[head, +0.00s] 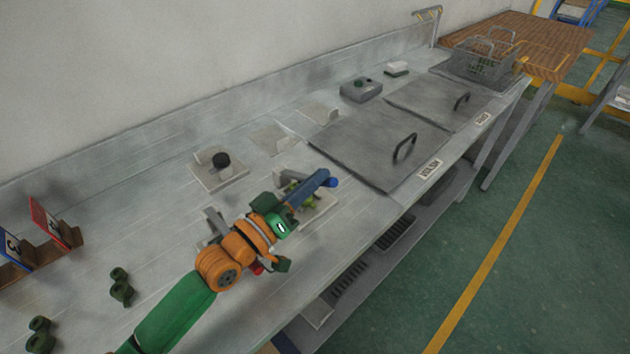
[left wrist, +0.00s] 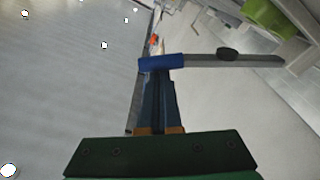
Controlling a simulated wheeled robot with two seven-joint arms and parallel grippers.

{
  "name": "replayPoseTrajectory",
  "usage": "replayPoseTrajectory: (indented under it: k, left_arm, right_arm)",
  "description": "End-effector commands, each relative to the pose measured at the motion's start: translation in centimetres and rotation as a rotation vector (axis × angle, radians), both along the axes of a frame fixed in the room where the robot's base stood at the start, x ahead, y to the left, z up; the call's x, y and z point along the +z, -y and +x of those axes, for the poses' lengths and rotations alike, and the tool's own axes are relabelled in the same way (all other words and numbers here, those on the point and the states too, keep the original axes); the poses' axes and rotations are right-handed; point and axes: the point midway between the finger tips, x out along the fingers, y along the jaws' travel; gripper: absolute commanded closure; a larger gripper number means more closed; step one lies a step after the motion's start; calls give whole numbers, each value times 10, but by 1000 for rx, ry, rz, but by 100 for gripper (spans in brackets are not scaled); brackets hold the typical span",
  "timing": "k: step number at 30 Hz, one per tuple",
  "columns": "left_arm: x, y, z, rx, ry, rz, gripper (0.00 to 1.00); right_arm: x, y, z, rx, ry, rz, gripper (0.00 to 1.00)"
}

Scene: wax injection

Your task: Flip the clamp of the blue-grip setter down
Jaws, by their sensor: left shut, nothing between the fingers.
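The blue-grip setter shows its blue grip (head: 333,183) just past my fingertips in the head view. In the left wrist view the blue grip (left wrist: 160,62) lies across the fingertips, with a grey metal lever (left wrist: 260,61) running right from it and a dark knob (left wrist: 228,53) on it. A lime-green part (left wrist: 268,14) shows at the upper right. My left gripper (head: 325,175) is shut and empty, its blue fingers over the setter and hiding much of it. I cannot tell whether they touch the grip. My right gripper is out of view.
A red-grip fixture (head: 257,268) is partly hidden below my left wrist. A plate with a black knob (head: 221,160) stands behind. A lidded section with a handle (head: 404,148) is to the right. Small green parts (head: 121,291) lie at lower left. The bench's front edge is close.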

Motion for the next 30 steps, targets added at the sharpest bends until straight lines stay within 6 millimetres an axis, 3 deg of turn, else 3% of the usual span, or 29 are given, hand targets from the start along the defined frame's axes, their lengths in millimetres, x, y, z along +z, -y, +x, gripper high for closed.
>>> replayPoseTrajectory:
  k: [6,23,26,30]
  left_arm:
    - [-8,-1,1,1,38,39,100]
    - [-8,-1,1,1,48,49,100]
    - [-2,0,1,-1,49,48,100]
    - [27,-1,1,0,53,46,100]
  right_arm:
    - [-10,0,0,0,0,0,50]
    - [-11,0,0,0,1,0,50]
    - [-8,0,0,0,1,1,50]
    - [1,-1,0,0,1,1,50]
